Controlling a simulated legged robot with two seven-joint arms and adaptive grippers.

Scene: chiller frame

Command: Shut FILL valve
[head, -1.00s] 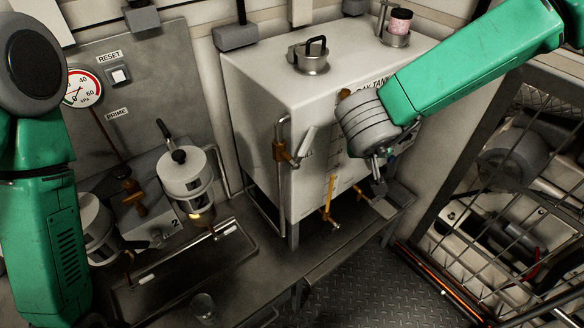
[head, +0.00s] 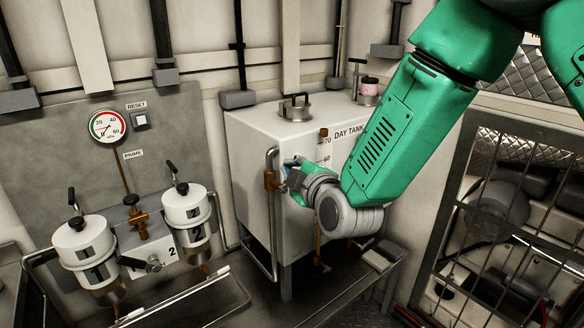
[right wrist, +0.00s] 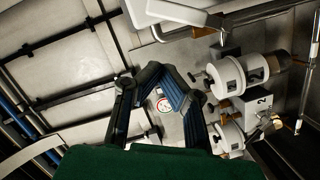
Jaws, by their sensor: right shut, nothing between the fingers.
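A brass valve (head: 270,180) sits on the grey pipe at the left side of the white day tank (head: 255,130). I cannot read a FILL label on it. Its lever is not clear now, with my right gripper just to its right. My right gripper (head: 290,170) is shut and empty, in front of the tank face and close to the valve. I cannot tell whether they touch. In the right wrist view the fingers of the right gripper (right wrist: 158,72) converge at their tips with nothing between them. My left gripper is not in view.
Two white filter canisters (head: 84,244) and (head: 187,210), with a brass valve (head: 137,222) between them, stand at the left. A pressure gauge (head: 107,126) is on the panel above. A caged rack (head: 510,210) stands at the right. A metal bench (head: 335,290) runs below the tank.

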